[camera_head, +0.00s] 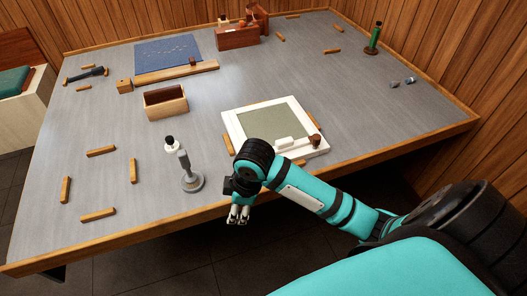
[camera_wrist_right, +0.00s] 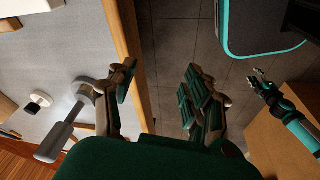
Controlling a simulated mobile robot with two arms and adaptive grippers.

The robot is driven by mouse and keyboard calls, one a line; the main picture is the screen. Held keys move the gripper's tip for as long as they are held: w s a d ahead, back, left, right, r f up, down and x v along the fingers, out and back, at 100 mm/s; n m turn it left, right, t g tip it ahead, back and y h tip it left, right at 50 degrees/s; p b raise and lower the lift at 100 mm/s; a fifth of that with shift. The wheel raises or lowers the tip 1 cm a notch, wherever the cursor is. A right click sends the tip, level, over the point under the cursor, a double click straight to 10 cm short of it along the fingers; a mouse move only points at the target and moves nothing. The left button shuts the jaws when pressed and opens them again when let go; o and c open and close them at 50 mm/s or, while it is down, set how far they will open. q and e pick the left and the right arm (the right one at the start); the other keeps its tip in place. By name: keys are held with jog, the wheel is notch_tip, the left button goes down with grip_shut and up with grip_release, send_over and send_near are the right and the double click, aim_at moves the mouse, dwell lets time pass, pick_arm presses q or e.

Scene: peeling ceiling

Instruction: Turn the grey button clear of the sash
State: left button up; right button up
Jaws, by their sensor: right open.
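The sash (camera_head: 236,135), a white frame around a grey-green pane, lies on the table near its front edge. A short pale bar (camera_head: 285,143) and a brown knob (camera_head: 315,141) are at its front right; I cannot make out the grey button for certain.
An open wooden box (camera_head: 166,103), a blue mat (camera_head: 168,52) and several wooden strips (camera_head: 101,151) lie further off. The raised wooden edge (camera_head: 130,231) borders the table.

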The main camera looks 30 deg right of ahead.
jog(key=w+d+r+n+g+h, duration=0.1)
jog(key=w+d+r+n, duration=0.1)
jog(key=w+d+r, duration=0.55)
jog(key=w+d+r+n+g+h, duration=0.15)
jog(key=w+d+r, duration=0.25)
jog(key=d+r, duration=0.5)
pick_arm(q)
jog(key=shift+d+r+p, duration=0.3)
jog(key=shift+r+p, duration=0.05)
pick_arm(e)
jog(key=shift+n+t+y, duration=0.25)
jog(key=f, duration=1.1)
jog(key=a+f, duration=0.1)
jog(key=f, duration=0.4)
jog(key=shift+s+f, duration=0.15)
jog(key=shift+f, duration=0.05)
jog(key=shift+c, duration=0.4)
grip_shut()
